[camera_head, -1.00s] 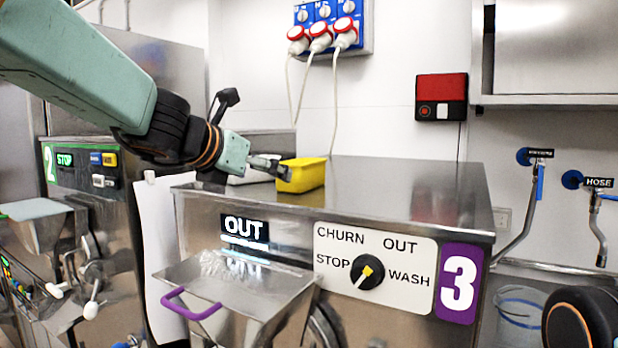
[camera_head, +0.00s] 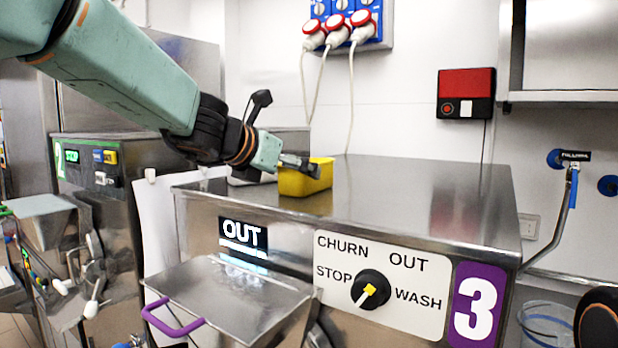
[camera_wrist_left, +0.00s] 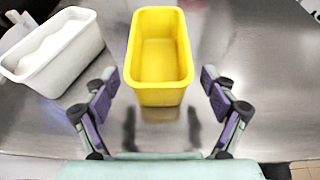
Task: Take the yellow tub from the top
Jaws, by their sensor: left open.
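The yellow tub (camera_head: 305,181) stands upright on the steel top of machine 3 (camera_head: 420,205), near its left end. In the left wrist view the yellow tub (camera_wrist_left: 159,92) is an empty, open rectangular box. My left gripper (camera_head: 300,166) is at the tub in the head view. In the left wrist view its fingers (camera_wrist_left: 157,88) are spread apart, one on each side of the tub's near end, with gaps between them and the tub. My right gripper is not in view.
A white tub (camera_wrist_left: 55,50) with pale contents stands left of the yellow one, close to my left finger. The machine top to the right is clear. The dial panel (camera_head: 381,284) and a hopper lid with a purple handle (camera_head: 172,318) are on the machine's front.

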